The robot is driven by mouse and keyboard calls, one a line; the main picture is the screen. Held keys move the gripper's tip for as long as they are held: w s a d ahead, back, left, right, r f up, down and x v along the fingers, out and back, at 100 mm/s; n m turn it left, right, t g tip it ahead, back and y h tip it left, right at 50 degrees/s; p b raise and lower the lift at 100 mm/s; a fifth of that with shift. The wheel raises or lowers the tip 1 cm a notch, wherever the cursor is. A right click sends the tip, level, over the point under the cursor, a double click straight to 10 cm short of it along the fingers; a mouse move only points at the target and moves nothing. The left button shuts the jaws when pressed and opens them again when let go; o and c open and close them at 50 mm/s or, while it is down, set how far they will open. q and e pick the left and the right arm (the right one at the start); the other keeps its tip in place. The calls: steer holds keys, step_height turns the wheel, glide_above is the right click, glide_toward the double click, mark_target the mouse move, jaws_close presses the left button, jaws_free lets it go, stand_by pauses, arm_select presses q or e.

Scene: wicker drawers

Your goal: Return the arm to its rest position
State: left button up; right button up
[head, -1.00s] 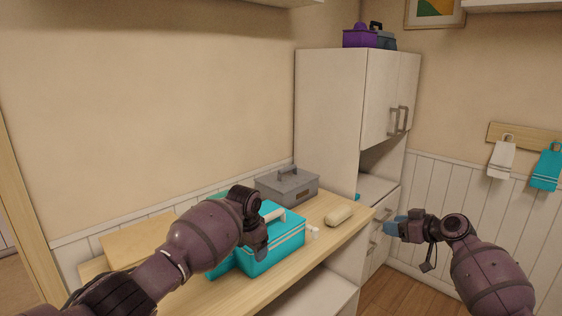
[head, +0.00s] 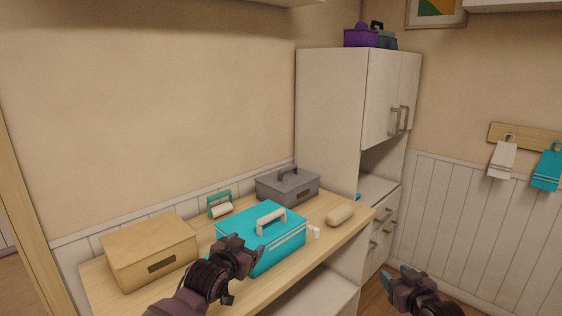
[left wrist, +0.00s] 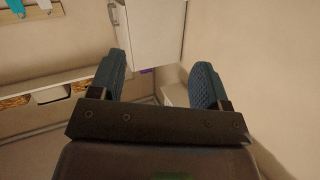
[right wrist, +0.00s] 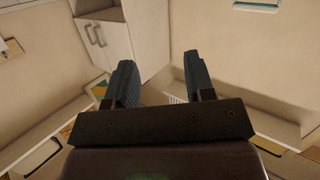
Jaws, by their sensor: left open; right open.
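My left gripper (head: 243,262) is in front of the turquoise lidded box (head: 262,238) on the wooden counter in the head view and overlaps its near left side. In the left wrist view its two fingers (left wrist: 160,80) stand apart with nothing between them. My right gripper (head: 405,280) is low at the right, in front of the cabinet and over the floor. In the right wrist view its fingers (right wrist: 160,75) are apart and empty. I cannot tell whether the left gripper touches the turquoise box.
A tall white cabinet (head: 330,120) stands behind. Towels (head: 503,160) hang on the right wall.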

arm_select(q)
steer(key=s+a+f+n+g+y, duration=0.1)
steer(key=s+a+f, duration=0.5)
steer(key=s, duration=0.6)
steer(key=s+a+f+n+g+y, duration=0.1)
steer(key=s+a+f+n+y, duration=0.1)
steer(key=s+a+f, duration=0.4)
steer(key=s+a+f+n+y, duration=0.2)
steer(key=s+a+f, duration=0.4)
steer(key=s+f, duration=0.5)
steer(key=s, duration=0.7)
steer(key=shift+s+a+f+g+y, duration=0.25)
steer(key=shift+s+a+g+y, duration=0.05)
steer(key=shift+a+g+y, duration=0.1)
arm_select(e)
steer(key=s+f+g+h, duration=0.1)
steer(key=s+f, duration=0.5)
steer(key=s, duration=0.4)
steer(key=s+f+m+g+h, duration=0.1)
steer(key=s+f, duration=0.5)
steer(key=s, duration=0.5)
steer(key=s+f+m+g+h, duration=0.1)
steer(key=s+f, duration=0.5)
steer(key=s, duration=0.4)
steer(key=shift+s+a+g, duration=0.15)
steer(key=shift+a+g, duration=0.15)
steer(key=shift+a, duration=0.05)
